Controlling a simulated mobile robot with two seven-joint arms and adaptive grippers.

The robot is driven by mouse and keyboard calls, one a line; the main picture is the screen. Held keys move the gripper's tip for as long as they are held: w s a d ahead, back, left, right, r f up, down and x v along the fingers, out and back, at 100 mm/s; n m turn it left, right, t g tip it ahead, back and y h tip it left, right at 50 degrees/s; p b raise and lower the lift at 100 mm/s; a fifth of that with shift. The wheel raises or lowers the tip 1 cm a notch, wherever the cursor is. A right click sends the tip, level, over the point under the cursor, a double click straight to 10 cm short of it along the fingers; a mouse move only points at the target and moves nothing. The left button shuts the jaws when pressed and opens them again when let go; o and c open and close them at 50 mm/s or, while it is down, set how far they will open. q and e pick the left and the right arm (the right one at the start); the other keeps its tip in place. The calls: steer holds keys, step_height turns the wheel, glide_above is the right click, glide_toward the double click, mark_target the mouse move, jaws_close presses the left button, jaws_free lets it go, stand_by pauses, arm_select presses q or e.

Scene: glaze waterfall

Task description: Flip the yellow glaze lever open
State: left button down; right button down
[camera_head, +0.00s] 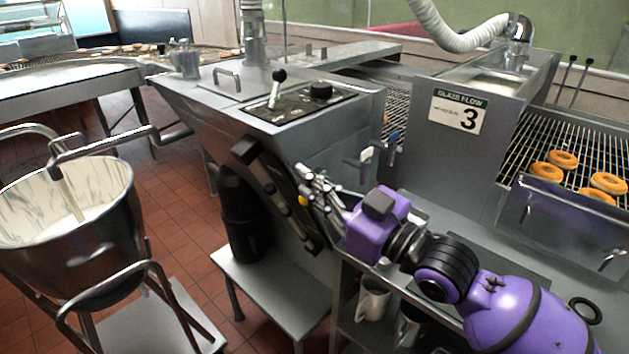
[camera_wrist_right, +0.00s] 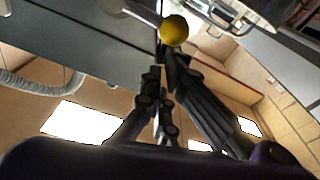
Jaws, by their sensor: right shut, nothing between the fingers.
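The yellow glaze lever's round knob (camera_head: 303,200) shows at the side of the steel glaze machine, beside my right gripper's fingers. In the right wrist view the yellow knob (camera_wrist_right: 174,30) sits just beyond the fingertips, close to them. A pale metal rod runs beside it at upper left. I cannot tell whether the fingers touch the knob. My right gripper (camera_head: 302,178) reaches in from the right; its fingertips (camera_wrist_right: 167,60) are together with nothing between them. The fingers hide part of the lever in the head view. My left gripper is not in view.
A white-tipped lever (camera_head: 367,155) and a blue lever (camera_head: 393,137) stick out to the right. A "Glaze Flow 3" sign (camera_head: 458,108) is on the housing. Donuts (camera_head: 563,159) lie on a rack at right. A large mixing bowl (camera_head: 72,265) stands at left.

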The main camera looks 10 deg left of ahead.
stand_by(0.4)
steer(key=r+p, duration=0.2)
steer(key=r, duration=0.1)
steer(key=r+p, duration=0.1)
steer(key=p, duration=0.1)
steer(key=shift+s+a+r, duration=0.15)
steer(key=shift+a+r, duration=0.2)
steer(key=shift+r, duration=0.05)
steer(key=f+b+v, duration=0.1)
steer(key=b+v, duration=0.1)
steer(key=v, duration=0.7)
steer(key=shift+s+d, duration=0.2)
steer(key=shift+s, duration=0.05)
steer(key=shift+f, duration=0.1)
